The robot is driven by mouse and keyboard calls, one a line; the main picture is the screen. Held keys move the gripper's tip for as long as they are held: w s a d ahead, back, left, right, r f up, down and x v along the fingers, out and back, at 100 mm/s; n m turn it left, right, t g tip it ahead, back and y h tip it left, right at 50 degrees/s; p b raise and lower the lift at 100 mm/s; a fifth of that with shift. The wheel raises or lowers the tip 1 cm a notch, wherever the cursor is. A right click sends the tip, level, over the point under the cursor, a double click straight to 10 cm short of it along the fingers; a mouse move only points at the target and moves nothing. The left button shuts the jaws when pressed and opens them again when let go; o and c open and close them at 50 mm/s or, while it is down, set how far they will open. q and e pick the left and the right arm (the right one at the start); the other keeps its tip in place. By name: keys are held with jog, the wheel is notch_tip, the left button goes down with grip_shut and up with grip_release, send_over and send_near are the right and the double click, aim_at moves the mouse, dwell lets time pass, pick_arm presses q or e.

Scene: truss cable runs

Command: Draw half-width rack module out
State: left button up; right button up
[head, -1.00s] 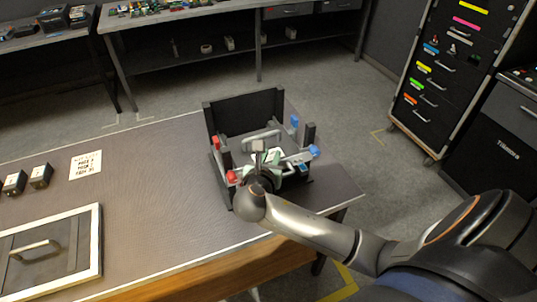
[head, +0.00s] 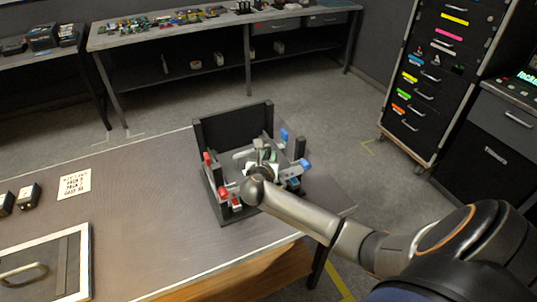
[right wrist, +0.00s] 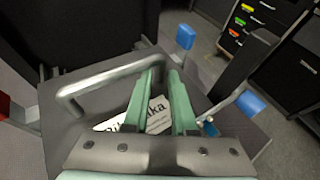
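A black open-topped rack frame (head: 234,125) stands on the table, with red latches (head: 223,193) on its left side and blue latches (head: 305,163) on its right. Inside it is a dark module with a grey U-shaped handle (head: 243,153). The handle (right wrist: 105,78) also shows in the right wrist view. My right gripper (head: 262,160) is over the module, partly hidden by its own wrist. In the right wrist view its two green fingers (right wrist: 164,75) are apart, with a white label (right wrist: 158,115) seen between them. The handle's right end is at the left fingertip; contact is unclear. My left gripper is out of view.
The table (head: 150,230) has a printed card (head: 74,184), small black blocks (head: 28,196) and a framed panel with a handle (head: 75,260) at left. A drawer cabinet (head: 440,80) stands at right and a cluttered bench (head: 170,30) behind. The table's middle is clear.

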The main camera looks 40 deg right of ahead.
jog(key=shift+w+d+f, duration=0.25)
jog(key=shift+w+d, duration=0.1)
jog(key=shift+d, duration=0.05)
grip_shut()
dwell(1.4)
